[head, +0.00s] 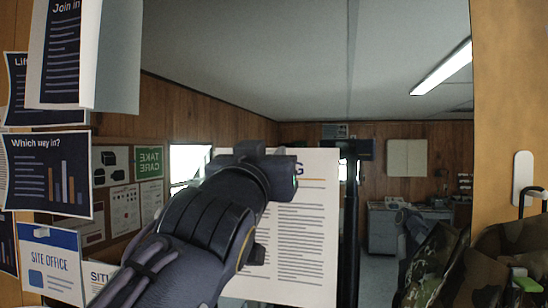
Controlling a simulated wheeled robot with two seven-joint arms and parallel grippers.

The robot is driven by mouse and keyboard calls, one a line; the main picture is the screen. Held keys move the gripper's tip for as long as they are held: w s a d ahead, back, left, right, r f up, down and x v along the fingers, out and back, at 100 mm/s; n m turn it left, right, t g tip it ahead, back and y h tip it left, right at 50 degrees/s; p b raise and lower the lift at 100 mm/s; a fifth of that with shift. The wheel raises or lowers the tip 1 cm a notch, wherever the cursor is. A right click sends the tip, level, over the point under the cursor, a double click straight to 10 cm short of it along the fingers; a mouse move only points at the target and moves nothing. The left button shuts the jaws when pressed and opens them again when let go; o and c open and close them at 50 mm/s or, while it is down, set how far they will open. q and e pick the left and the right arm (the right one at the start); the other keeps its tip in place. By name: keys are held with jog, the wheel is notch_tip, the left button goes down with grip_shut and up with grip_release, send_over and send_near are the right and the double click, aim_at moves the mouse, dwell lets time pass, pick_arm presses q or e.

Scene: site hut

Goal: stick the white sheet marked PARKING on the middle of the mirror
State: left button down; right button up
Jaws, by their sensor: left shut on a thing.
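The mirror (330,60) fills the middle of the head view and reflects a wood-panelled room. A white sheet (306,235) with lines of print stands upright in front of its lower middle. Most of its heading is hidden behind my left gripper; a dark "G" shows at the end. My left gripper (278,175) is shut on this sheet near its upper part, and my arm covers its left side. I cannot tell whether the sheet touches the glass. My right gripper is not in view.
Printed sheets cover the wall left of the mirror, including "Which way in?" (48,172) and "SITE OFFICE" (52,262). Camouflage bags (470,270) and a white hook (522,178) are at the right.

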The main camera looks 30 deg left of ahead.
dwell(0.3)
pick_arm(q)
jog(key=c, duration=1.2)
grip_release()
jog(key=shift+w, duration=0.1)
jog(key=b+v, duration=0.4)
jog(key=v, duration=0.3)
jog(key=a+f+n+g+h, duration=0.1)
jog(key=a+f+g, duration=0.25)
jog(key=f, duration=0.95)
jog(key=a+f+g+h, duration=0.2)
jog(key=f+g, duration=0.2)
jog(key=f, duration=1)
jog(key=s+d+f+g+h, duration=0.2)
jog(key=s+f, duration=0.2)
jog(key=f, duration=0.4)
jog(key=s+d+f+m+g+h, duration=0.1)
jog(key=s+d+f+g, duration=0.2)
jog(key=f, duration=0.6)
jog(key=s+d+f+m+g+h, duration=0.1)
jog(key=s+d+f+g+h, duration=0.1)
jog(key=f, duration=0.6)
jog(key=shift+s+d+f+g+h, duration=0.2)
jog(key=shift+s+d, duration=0.15)
jog(key=shift+s, duration=0.3)
jog(key=shift+s+d+f+g+h, duration=0.1)
jog(key=shift+s+d+f+g, duration=0.2)
jog(key=shift+s, duration=0.35)
